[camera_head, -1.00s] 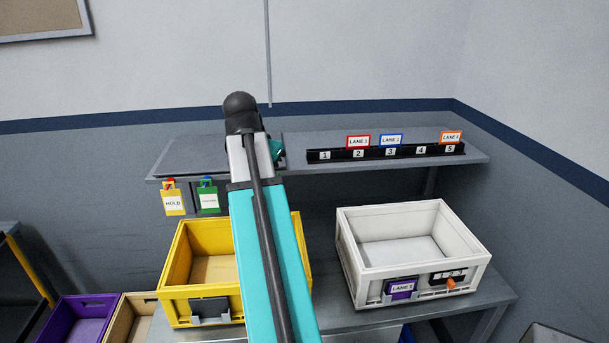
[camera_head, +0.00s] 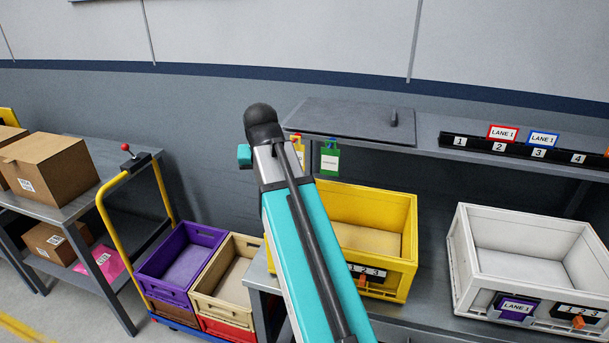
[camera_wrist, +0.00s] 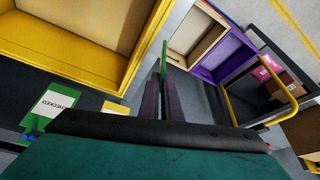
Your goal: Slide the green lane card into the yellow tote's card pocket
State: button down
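The yellow tote (camera_head: 400,243) stands on the bench right of my arm. A plate marked 1 2 3 shows on its front; the left front, with the card pocket, is hidden behind my arm. The tote also fills the upper left of the wrist view (camera_wrist: 115,72). My gripper (camera_wrist: 162,80) appears shut on a thin green piece seen edge-on, which looks like the green lane card (camera_wrist: 164,58), projecting past the fingertips. The card is clear of the tote, beside its rim in that view. In the head view my arm hides the fingers and card.
A white tote (camera_head: 462,258) with a purple lane card stands to the right. The shelf above holds a numbered rack (camera_head: 470,142) with red and blue cards. A green CHECKED tag (camera_head: 330,158) hangs under it. Left are a purple crate (camera_head: 160,288), a tan crate and a yellow-handled cart.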

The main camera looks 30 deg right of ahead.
jog(key=w+a+f+n+y+b, duration=0.1)
jog(key=w+a+f+n, duration=0.1)
jog(key=a, duration=0.7)
jog(key=w+a+f+n+y+b, duration=0.1)
jog(key=w+a+f+n, duration=0.1)
jog(key=a, duration=0.7)
jog(key=shift+w+a+f+n+t, duration=0.15)
jog(key=shift+a+f+n+t, duration=0.25)
jog(key=shift+f+n, duration=0.45)
jog(key=shift+r, duration=0.15)
